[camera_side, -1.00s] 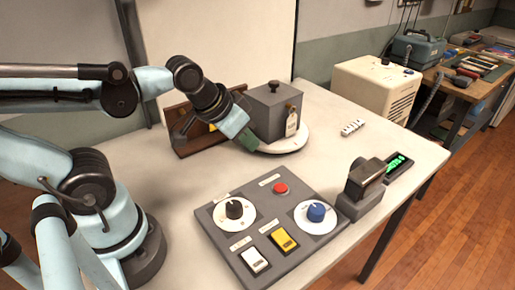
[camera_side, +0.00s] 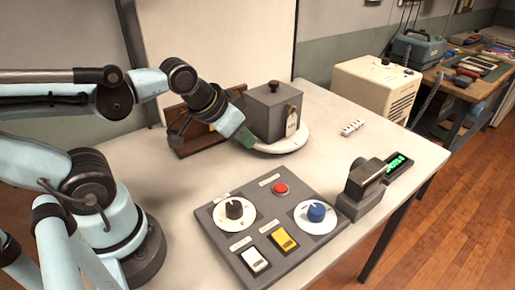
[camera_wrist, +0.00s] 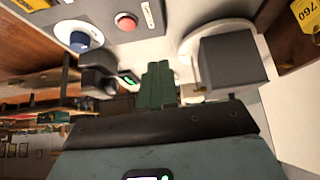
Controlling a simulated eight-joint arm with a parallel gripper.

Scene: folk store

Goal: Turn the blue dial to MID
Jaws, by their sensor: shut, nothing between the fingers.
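The blue dial (camera_side: 316,212) sits on a round white plate at the right of the grey control panel (camera_side: 262,197). It also shows at the upper left of the wrist view (camera_wrist: 79,41). Its pointer and labels are too small to read. My gripper (camera_side: 247,139) is above the table beside the grey box, behind the panel and well apart from the dial. In the wrist view its green fingers (camera_wrist: 158,84) are together with nothing between them.
The panel also bears a black dial (camera_side: 235,209), a red button (camera_side: 280,188), a white switch (camera_side: 254,260) and a yellow switch (camera_side: 283,240). A grey lidded box (camera_side: 272,112) stands on a white disc. A dark device (camera_side: 363,190) stands right of the panel.

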